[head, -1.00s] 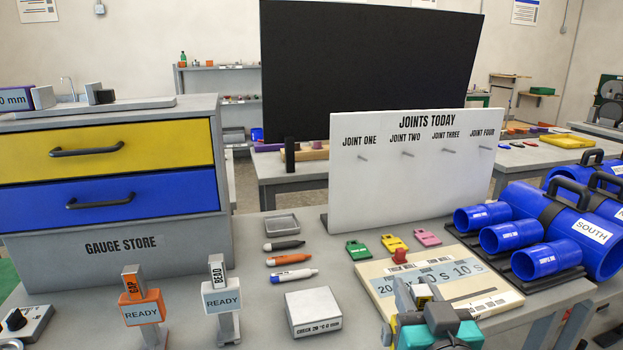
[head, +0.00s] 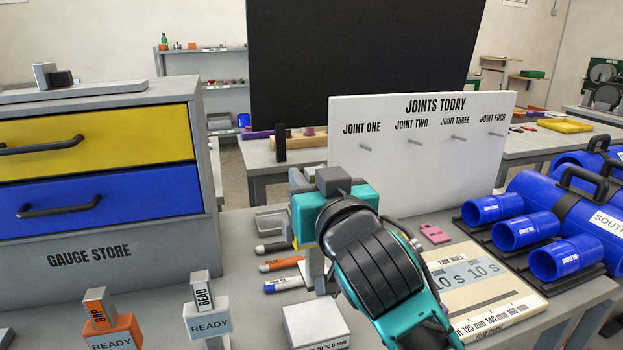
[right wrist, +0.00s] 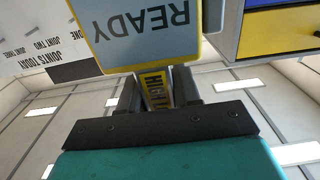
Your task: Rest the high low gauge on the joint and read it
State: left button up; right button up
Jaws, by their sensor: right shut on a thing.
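My right gripper (head: 305,215) is in the middle of the head view, raised over the table in front of the joints board. In the right wrist view its jaws (right wrist: 157,92) are shut on the high low gauge (right wrist: 150,35). The gauge has a grey READY display with a yellow border and a yellow label between the jaws, starting "HIGH". In the head view my gripper hides most of the gauge. Short blue pipe pieces (head: 527,233) stand at right beside a large blue pipe marked SOUTH (head: 570,222). I cannot tell which joint is meant. My left gripper is out of view.
Orange GAP (head: 112,335) and grey BEAD (head: 207,325) gauges stand at front left. The gauge store (head: 95,250) is behind them. Markers (head: 282,264), a white block (head: 318,328), a pink tag (head: 435,233) and a timer board (head: 480,285) surround my arm. The JOINTS TODAY board (head: 425,165) stands behind.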

aim_at(318, 254)
jog(key=shift+f+b, duration=2.3)
jog(key=shift+f, duration=2.05)
jog(key=shift+f, duration=0.6)
jog(key=shift+f, duration=0.15)
jog(key=shift+f, duration=0.25)
dwell(1.0)
